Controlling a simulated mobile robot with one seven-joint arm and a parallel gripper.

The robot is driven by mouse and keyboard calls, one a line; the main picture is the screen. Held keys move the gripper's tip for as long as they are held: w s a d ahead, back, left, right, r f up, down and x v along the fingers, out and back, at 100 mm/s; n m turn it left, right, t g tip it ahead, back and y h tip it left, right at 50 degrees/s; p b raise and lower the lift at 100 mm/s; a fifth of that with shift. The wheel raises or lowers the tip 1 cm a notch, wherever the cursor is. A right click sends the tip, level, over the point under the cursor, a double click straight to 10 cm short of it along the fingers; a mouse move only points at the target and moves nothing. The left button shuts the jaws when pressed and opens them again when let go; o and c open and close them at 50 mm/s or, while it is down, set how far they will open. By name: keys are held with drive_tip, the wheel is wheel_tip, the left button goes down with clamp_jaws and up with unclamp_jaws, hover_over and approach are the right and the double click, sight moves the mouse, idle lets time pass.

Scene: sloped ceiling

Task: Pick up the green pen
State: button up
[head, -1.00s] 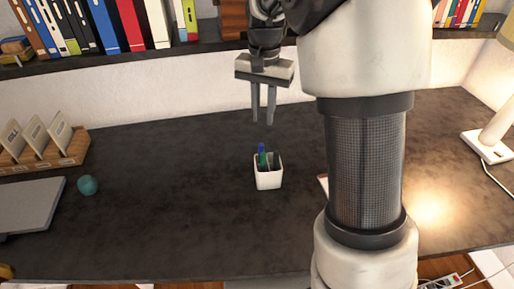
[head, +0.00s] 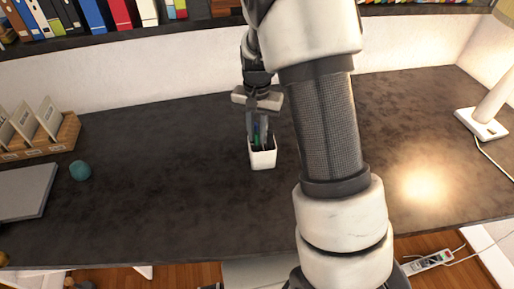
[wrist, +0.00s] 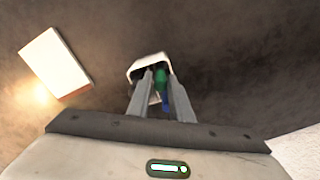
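The green pen (wrist: 160,77) stands in a white square cup (head: 262,159) on the dark desk. In the head view its green part (head: 257,139) is partly hidden by my fingers. A blue part (wrist: 165,101) shows close to it, and I cannot tell whether it belongs to the same pen. My gripper (head: 260,138) points down at the cup's mouth, with its fingers apart on either side of the pen. The wrist view shows a gap between the fingers (wrist: 160,74), with the green between them. I cannot tell whether either finger touches the pen.
A white flat block (wrist: 54,65) lies beside the cup. A teal ball-like object (head: 80,170), a laptop (head: 24,192) and a wooden card holder (head: 62,140) are at left. A lamp (head: 482,122) stands at right. A bookshelf (head: 130,38) runs along the back.

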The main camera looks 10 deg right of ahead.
drive_tip(key=shift+f, duration=0.5)
clamp_jaws()
drive_tip(key=shift+r, duration=0.1)
wheel_tip(320, 180, up, 10)
drive_tip(key=shift+f+p, duration=0.1)
drive_tip(key=shift+p, duration=0.25)
drive_tip(key=shift+s, duration=0.1)
